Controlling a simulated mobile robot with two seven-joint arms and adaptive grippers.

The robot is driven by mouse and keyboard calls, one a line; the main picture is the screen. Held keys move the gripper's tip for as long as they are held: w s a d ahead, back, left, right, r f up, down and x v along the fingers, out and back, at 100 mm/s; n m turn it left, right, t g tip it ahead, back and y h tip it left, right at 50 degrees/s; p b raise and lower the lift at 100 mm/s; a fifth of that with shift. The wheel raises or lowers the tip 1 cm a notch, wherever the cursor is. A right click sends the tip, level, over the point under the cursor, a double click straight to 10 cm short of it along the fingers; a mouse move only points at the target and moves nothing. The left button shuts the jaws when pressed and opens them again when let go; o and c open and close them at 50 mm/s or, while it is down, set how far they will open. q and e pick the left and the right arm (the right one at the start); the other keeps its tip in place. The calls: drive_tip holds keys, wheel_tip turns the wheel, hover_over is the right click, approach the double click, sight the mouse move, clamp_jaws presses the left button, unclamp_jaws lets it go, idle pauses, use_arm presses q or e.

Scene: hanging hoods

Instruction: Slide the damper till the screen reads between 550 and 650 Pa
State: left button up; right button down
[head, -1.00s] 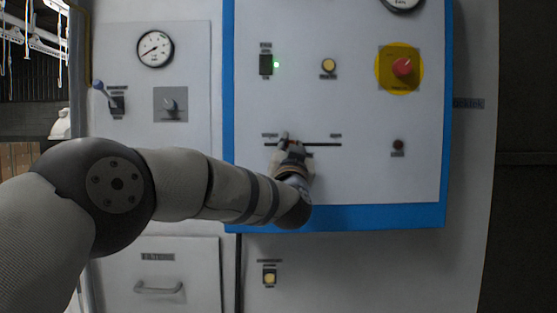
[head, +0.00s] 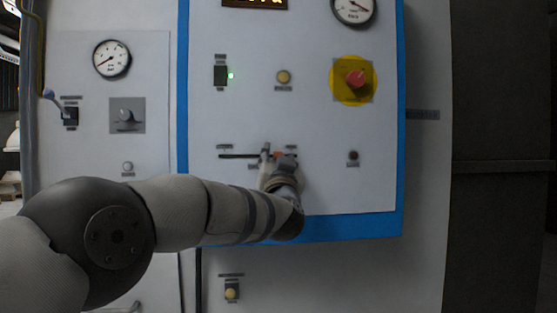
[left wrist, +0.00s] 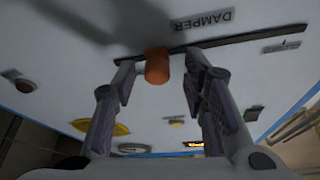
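The damper is an orange knob (head: 287,155) on a dark horizontal slot (head: 236,156) in the white panel. It stands near the slot's right end. My left gripper (head: 277,152) is at the knob, with a finger on each side. In the left wrist view the orange knob (left wrist: 157,66) sits between the open fingers (left wrist: 160,68), nearer the left one in the picture, with gaps visible. The DAMPER label (left wrist: 202,21) shows there upside down. The screen (head: 255,3) is cut off by the top edge, so its reading cannot be read. My right gripper is out of view.
A red emergency button (head: 356,79) on a yellow disc, a yellow button (head: 284,77), a switch (head: 220,75) with a green light and a dark red button (head: 353,156) surround the slot. A round gauge (head: 353,7) is above. The left panel has a dial gauge (head: 111,59).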

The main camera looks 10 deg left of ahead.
use_arm(q)
drive_tip(key=v, duration=1.2)
